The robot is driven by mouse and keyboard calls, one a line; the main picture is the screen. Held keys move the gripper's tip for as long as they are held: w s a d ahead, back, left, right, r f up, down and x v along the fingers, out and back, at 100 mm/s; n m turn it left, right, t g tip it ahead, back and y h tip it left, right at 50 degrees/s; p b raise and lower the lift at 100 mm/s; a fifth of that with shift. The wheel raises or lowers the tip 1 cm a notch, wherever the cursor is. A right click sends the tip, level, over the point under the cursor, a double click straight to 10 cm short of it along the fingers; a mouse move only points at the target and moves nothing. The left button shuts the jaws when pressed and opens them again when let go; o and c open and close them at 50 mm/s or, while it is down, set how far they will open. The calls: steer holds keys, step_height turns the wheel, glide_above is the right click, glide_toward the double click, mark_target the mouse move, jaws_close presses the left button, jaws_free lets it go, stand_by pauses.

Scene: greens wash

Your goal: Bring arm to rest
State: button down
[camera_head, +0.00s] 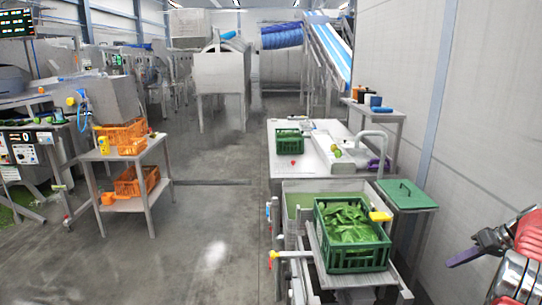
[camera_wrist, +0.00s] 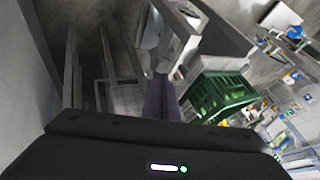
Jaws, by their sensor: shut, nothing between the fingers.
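My gripper (camera_head: 457,262) is at the right edge of the head view, beside the wall, with my red and grey arm behind it. Its purple fingers are together and empty. In the wrist view the closed fingers (camera_wrist: 161,100) point away from the dark gripper body. The gripper is apart from the green crate of leaves (camera_head: 350,262), which sits to its left over the wash tank (camera_head: 300,187). A green crate also shows tilted in the wrist view (camera_wrist: 215,95).
A steel table (camera_head: 285,165) behind holds a smaller green crate (camera_head: 289,142). A cart (camera_head: 125,204) with orange crates stands at the left. The floor (camera_head: 215,225) between is clear.

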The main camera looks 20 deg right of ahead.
steer(key=shift+s, duration=0.35)
steer(key=shift+d+m, duration=0.1)
steer(key=shift+m, duration=0.3)
